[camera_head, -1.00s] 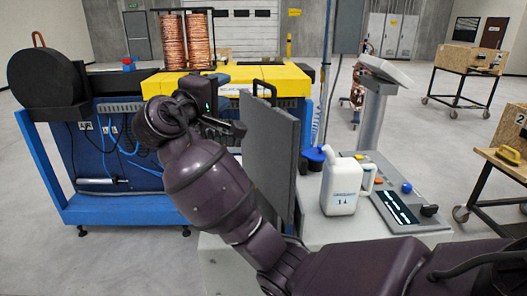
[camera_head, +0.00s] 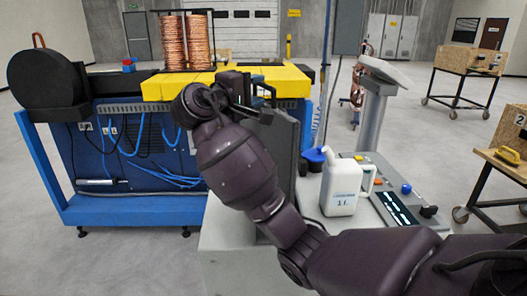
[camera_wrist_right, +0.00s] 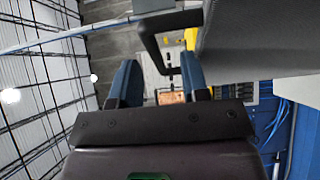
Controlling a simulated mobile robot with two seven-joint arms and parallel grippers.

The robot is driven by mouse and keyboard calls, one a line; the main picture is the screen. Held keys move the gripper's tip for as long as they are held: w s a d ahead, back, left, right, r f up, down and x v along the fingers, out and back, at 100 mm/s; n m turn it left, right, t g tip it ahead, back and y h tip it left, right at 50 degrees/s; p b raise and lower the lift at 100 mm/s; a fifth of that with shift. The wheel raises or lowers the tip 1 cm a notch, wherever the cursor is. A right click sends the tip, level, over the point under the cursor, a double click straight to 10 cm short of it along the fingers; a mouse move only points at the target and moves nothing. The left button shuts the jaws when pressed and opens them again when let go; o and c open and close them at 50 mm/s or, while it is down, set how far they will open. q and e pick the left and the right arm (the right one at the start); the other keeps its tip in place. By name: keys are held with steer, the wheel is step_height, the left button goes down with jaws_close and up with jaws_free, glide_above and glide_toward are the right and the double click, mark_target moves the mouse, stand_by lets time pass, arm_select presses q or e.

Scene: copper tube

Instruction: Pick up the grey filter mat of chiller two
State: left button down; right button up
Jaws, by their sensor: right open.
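A grey upright panel (camera_head: 286,150) stands on the light grey cabinet, largely covered by my right arm. I cannot tell whether it is the filter mat of chiller two; no label shows on it. In the right wrist view, a grey surface (camera_wrist_right: 258,38) fills the upper right. A black bent bar (camera_wrist_right: 151,45) hangs beside it, in line with the gap between the fingers. My right gripper (camera_head: 258,98) is at the panel's upper edge. In the right wrist view its blue fingers (camera_wrist_right: 160,85) are apart, with nothing clearly held. My left gripper is out of view.
A white jug (camera_head: 341,187) and a control panel (camera_head: 398,209) occupy the cabinet top right of the grey panel. Behind is a blue machine with a yellow top (camera_head: 185,86) and copper coils (camera_head: 186,42). Carts with wooden boxes (camera_head: 470,59) stand at the right.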

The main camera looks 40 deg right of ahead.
mark_target(262, 87)
steer(key=shift+x, duration=1.7)
steer(key=shift+w+r, duration=0.1)
jaws_close()
